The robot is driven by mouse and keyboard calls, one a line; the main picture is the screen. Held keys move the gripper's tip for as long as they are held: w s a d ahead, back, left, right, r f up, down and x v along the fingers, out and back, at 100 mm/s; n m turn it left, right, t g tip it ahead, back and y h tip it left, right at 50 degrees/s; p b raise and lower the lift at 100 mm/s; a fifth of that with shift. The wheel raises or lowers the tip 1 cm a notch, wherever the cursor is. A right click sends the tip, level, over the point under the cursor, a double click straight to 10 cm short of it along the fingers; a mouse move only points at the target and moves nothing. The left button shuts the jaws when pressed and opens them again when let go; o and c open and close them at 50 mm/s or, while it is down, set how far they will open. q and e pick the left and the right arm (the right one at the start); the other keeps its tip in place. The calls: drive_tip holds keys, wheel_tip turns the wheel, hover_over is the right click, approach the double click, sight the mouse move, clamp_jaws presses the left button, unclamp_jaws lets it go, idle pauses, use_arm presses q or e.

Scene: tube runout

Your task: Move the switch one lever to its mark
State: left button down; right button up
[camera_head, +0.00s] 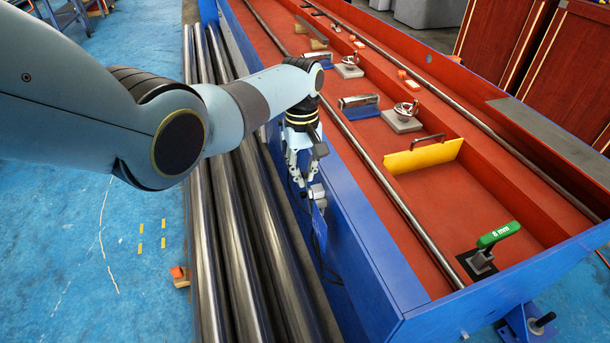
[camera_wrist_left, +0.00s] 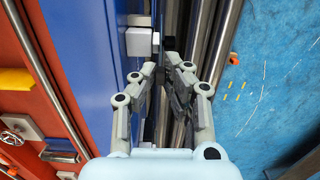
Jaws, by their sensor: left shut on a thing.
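A small grey switch box (camera_head: 316,192) is fixed to the blue side wall of the long bench. It shows as a pale block in the left wrist view (camera_wrist_left: 139,42). My left gripper (camera_head: 300,178) points down right beside this box, outside the wall. In the left wrist view its fingers (camera_wrist_left: 168,68) reach to the box's side and are closed on a thin part there, which I take for the switch one lever. The fingers hide most of that part, and I cannot make out its mark. My right gripper is not in view.
Long steel tubes (camera_head: 225,200) lie beside the wall, under my left arm. Inside the red bench are a yellow plate (camera_head: 425,156), a green handle marked 8 mm (camera_head: 499,234) and handwheels (camera_head: 407,108). Dark cables (camera_head: 322,250) hang below the box. Blue floor lies open at left.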

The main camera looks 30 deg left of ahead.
use_arm(q)
drive_tip(key=shift+w+a, duration=0.1)
drive_tip(key=shift+a, duration=0.05)
idle(0.4)
drive_tip(key=c, duration=1.4)
unclamp_jaws()
drive_tip(key=r, duration=0.8)
drive_tip(key=w+a+r, duration=0.1)
drive_tip(key=r, duration=0.2)
drive_tip(key=shift+r, duration=0.4)
